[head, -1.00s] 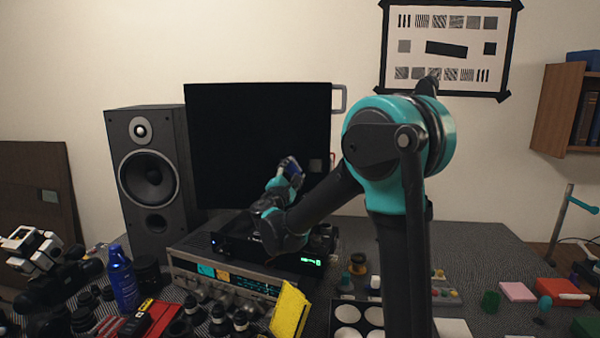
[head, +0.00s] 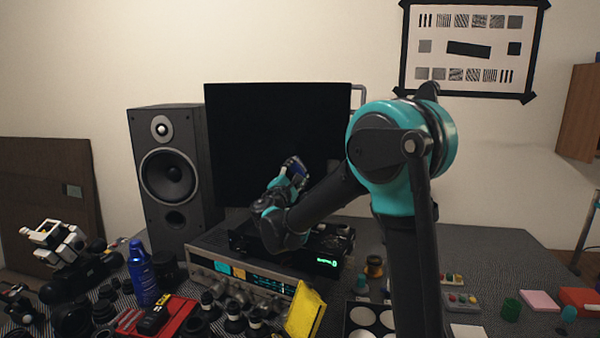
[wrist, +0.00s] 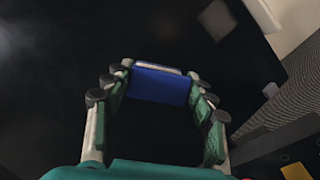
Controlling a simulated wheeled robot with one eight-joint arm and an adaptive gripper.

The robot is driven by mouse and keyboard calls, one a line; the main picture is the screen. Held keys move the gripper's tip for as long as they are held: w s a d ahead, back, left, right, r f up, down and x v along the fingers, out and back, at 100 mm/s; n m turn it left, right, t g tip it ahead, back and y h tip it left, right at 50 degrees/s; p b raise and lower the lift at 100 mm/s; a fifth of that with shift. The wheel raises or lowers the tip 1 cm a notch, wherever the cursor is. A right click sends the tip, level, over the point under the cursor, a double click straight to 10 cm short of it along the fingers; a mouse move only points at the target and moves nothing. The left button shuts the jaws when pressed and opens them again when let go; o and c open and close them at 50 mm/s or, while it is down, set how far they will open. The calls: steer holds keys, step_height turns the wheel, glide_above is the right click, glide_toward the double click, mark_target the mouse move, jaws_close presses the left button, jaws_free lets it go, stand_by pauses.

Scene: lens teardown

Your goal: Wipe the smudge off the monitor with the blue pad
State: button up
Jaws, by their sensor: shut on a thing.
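The monitor (head: 275,125) stands upright at the back, its dark screen facing me. My gripper (head: 293,172) is in front of the lower right part of the screen. In the wrist view my gripper (wrist: 155,88) is shut on the blue pad (wrist: 160,86), which sits between the fingertips with a pale edge on its far side. The pad (head: 297,165) is small and partly hidden in the head view. A greyish squarish smudge (wrist: 217,19) shows on the dark screen, up and right of the pad and apart from it. I cannot tell whether the pad touches the screen.
A speaker (head: 170,178) stands left of the monitor. Below the screen are a black box with a green display (head: 326,261) and a silver receiver (head: 240,275). A blue bottle (head: 143,275), a yellow item (head: 305,313) and several lens parts crowd the front.

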steer(key=shift+a, duration=0.1)
steer(key=s, duration=0.6)
stand_by(0.3)
steer(key=shift+s, duration=0.1)
steer(key=s, duration=0.2)
steer(key=shift+s, duration=0.4)
stand_by(1.0)
